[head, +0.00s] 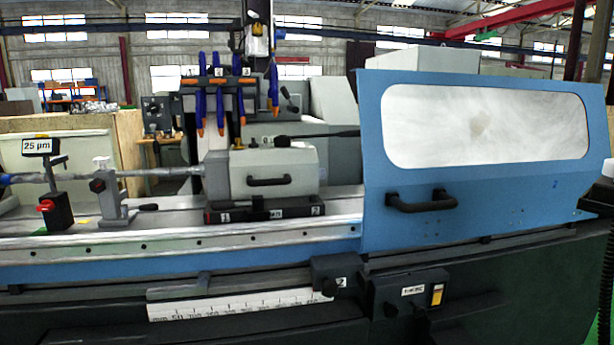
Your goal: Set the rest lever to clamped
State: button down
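A light grey work rest (107,190) stands on the machine bed at the left, beneath the long horizontal workpiece (150,173). A short lever with a black handle (147,207) sticks out to the right from the foot of this rest, lying about level. It looks like the rest lever, but no label naming it can be read. Whether its position is clamped or released cannot be told from this view. My gripper is not in view.
A grey tailstock (272,172) with a black handle and a long lever (325,134) stands right of the rest. A gauge stand with a red knob and a "25 µm" sign (37,147) is to the left. A blue windowed guard (460,215) covers the right side.

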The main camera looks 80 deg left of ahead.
aim_at(125, 209)
jog(key=u, duration=1.6)
jog(key=j+u, duration=0.15)
jog(key=u, duration=0.3)
jog(key=i+j+u, duration=0.1)
jog(key=u, duration=0.4)
jog(key=i+u, duration=0.15)
jog(key=u, duration=0.3)
jog(key=i+j+u, duration=0.1)
jog(key=u, duration=0.35)
jog(key=i+j, duration=0.1)
jog(key=i, duration=0.4)
jog(key=i+z, duration=0.1)
jog(key=i, duration=0.45)
jog(key=j, duration=0.1)
